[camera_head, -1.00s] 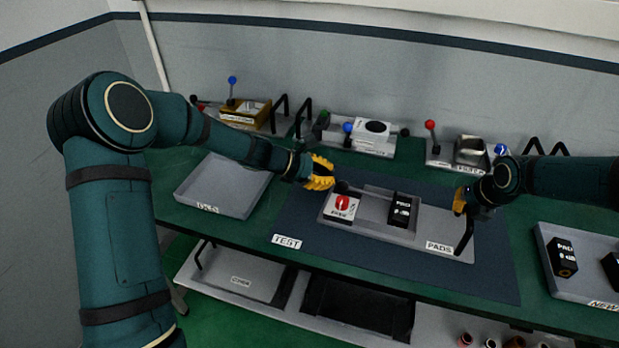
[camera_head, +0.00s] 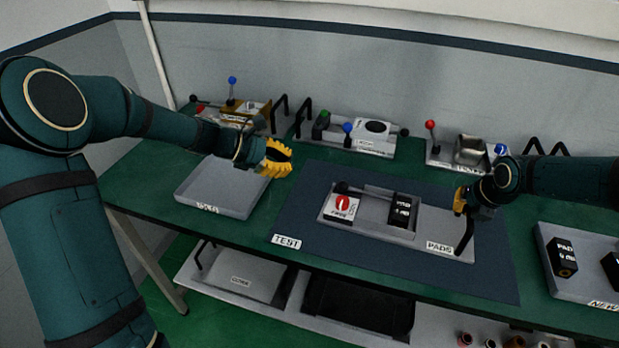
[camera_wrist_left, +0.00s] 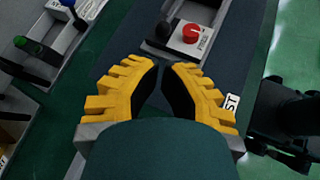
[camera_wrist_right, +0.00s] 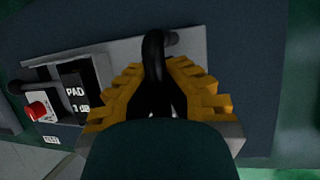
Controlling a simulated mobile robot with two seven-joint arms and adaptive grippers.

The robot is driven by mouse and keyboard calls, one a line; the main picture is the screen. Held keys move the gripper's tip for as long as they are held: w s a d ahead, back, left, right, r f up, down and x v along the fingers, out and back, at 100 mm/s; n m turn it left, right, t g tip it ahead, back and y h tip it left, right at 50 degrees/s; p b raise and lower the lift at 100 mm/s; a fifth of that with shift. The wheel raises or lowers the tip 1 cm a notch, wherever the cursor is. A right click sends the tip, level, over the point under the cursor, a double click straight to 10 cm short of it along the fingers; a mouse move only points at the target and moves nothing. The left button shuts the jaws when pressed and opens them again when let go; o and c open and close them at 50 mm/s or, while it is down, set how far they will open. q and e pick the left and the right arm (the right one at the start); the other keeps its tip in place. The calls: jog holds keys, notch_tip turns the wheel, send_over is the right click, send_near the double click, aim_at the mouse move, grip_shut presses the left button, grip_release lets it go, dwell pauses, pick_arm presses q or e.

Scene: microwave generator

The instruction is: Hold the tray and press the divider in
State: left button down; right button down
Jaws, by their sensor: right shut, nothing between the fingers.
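The grey tray labelled PADS (camera_head: 437,247) lies on the dark blue mat. I cannot make out a separate divider for sure. A black handle (camera_head: 465,238) stands at the tray's right end. My right gripper (camera_head: 460,201) is at this handle, and in the right wrist view the handle (camera_wrist_right: 153,60) rises between its shut fingers. My left gripper (camera_head: 279,158) is empty, its fingertips nearly together, in the air left of the tray.
An empty grey tray (camera_head: 190,192) lies on the left of the bench. A NEW tray (camera_head: 568,285) with black blocks lies at the right. Several lever fixtures, one with a red knob (camera_head: 431,125), line the back. The mat (camera_head: 330,253) in front is clear.

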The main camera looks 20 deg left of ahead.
pick_arm(q)
jog(key=c, duration=1.7)
grip_release()
grip_shut()
jog(key=shift+w+a+f+x, duration=0.1)
jog(key=shift+a+f+x, duration=0.25)
jog(key=shift+x, duration=1.95)
jog(key=shift+w+a+f+x, duration=0.15)
jog(key=shift+a+f+x, duration=0.15)
jog(key=shift+x, duration=2)
jog(key=shift+w+a+f+x, duration=0.1)
jog(key=shift+a+f+x, duration=0.25)
jog(key=shift+x, duration=1.95)
jog(key=shift+d, duration=0.1)
jog(key=shift+d, duration=0.2)
jog(key=shift+d, duration=0.55)
jog(key=shift+d, duration=0.15)
